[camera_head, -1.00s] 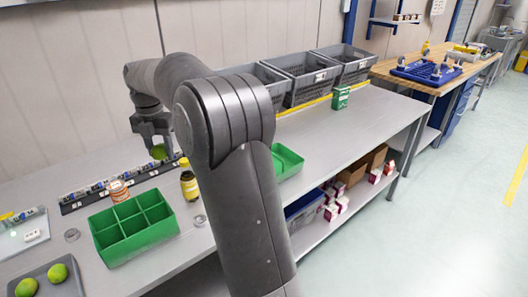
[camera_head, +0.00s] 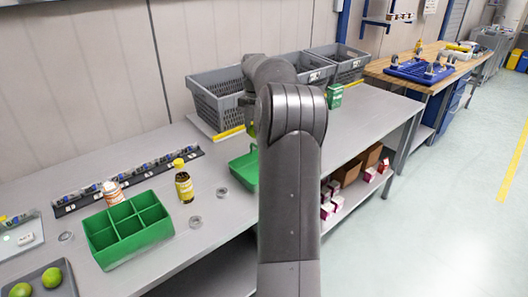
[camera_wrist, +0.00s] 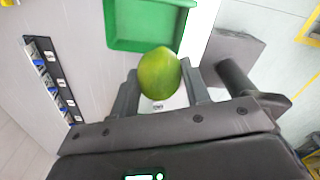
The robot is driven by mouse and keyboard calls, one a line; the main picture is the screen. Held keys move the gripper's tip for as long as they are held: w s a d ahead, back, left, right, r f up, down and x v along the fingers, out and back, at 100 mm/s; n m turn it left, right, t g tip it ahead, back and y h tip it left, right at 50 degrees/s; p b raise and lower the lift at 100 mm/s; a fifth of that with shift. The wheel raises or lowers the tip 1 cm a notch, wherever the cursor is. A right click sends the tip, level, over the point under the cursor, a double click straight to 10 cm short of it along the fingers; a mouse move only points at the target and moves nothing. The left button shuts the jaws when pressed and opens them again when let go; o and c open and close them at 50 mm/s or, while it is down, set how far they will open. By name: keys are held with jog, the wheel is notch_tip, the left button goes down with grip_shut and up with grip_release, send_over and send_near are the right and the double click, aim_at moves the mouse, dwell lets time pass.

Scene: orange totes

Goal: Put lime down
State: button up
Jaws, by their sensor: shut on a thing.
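In the wrist view my gripper (camera_wrist: 160,92) is shut on a green lime (camera_wrist: 159,74), held between its two fingers. A shallow green tray (camera_wrist: 145,45) shows just beyond the lime there; the lime overlaps its lower edge in the picture. In the head view the green tray (camera_head: 243,172) lies on the bench, partly hidden behind my arm. My gripper (camera_head: 250,126) is mostly hidden behind my own arm in that view, above the bench near the tray. Two other limes (camera_head: 50,277) lie in a dark tray (camera_head: 68,289) at the lower left.
A green divided box (camera_head: 125,256), a yellow-capped bottle (camera_head: 184,186) and an orange-white jar (camera_head: 112,192) stand to the left. Grey crates (camera_head: 217,108) line the back. A green carton (camera_head: 334,96) stands at the right.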

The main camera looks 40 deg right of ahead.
notch_tip(320, 180, down, 20)
jog(key=shift+r, duration=0.25)
dwell(0.3)
jog(key=shift+f, duration=0.1)
jog(key=o, duration=0.7)
